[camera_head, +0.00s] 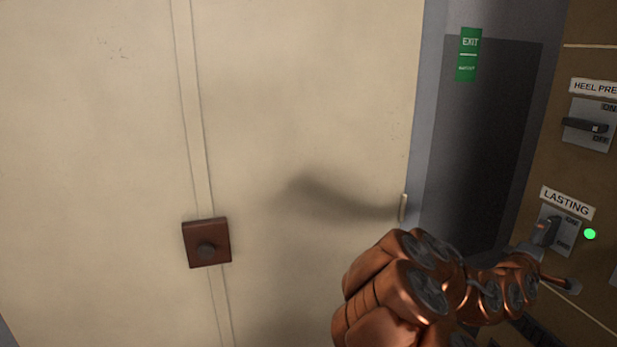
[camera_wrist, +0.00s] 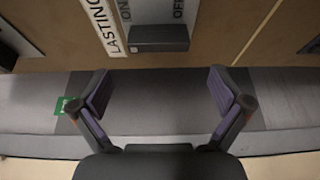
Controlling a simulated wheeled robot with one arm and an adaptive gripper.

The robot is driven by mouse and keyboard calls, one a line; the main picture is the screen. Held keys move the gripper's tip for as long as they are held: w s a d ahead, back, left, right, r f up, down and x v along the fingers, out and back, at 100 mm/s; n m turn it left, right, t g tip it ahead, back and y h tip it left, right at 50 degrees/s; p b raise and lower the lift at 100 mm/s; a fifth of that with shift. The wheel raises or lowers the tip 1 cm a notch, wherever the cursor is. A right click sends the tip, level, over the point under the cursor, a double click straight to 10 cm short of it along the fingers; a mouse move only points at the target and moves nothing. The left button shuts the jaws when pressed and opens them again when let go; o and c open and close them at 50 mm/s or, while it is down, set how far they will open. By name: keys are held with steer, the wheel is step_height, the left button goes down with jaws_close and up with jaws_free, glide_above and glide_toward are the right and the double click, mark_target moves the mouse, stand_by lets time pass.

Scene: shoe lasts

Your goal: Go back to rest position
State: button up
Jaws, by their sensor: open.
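My gripper (camera_wrist: 162,93) is open and empty in the wrist view, its two dark fingers spread apart. Ahead of it, between and beyond the fingertips, is the dark handle of the LASTING switch (camera_wrist: 160,38), with no finger on it. In the head view my copper arm reaches from the bottom to the right, and its end is close to the LASTING switch (camera_head: 556,230) on the brown panel. The fingers are small and partly hidden there. A green light (camera_head: 590,234) glows beside that switch.
A second switch labelled HEEL PRE (camera_head: 590,125) sits higher on the panel (camera_head: 585,65). A green EXIT sign (camera_head: 468,55) hangs between doors and panel.

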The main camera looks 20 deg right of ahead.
steer(key=s+a+f+m+g+y, duration=0.15)
steer(key=a+f+y, duration=0.25)
steer(key=a, duration=0.7)
steer(key=s+a+f+m+g+y, duration=0.1)
steer(key=s+a+f+m+y, duration=0.2)
steer(key=a, duration=0.7)
steer(key=s+a+f+m+g+y, duration=0.15)
steer(key=a+f+y, duration=0.3)
steer(key=a, duration=0.65)
steer(key=s+a+r+g+y, duration=0.2)
steer(key=s+a+g+y, duration=0.3)
steer(key=s+a, duration=1.2)
steer(key=shift+s+a+n+p, duration=0.15)
steer(key=shift+a+n+p, duration=0.15)
steer(key=shift+a+n, duration=0.1)
steer(key=shift+c, duration=0.4)
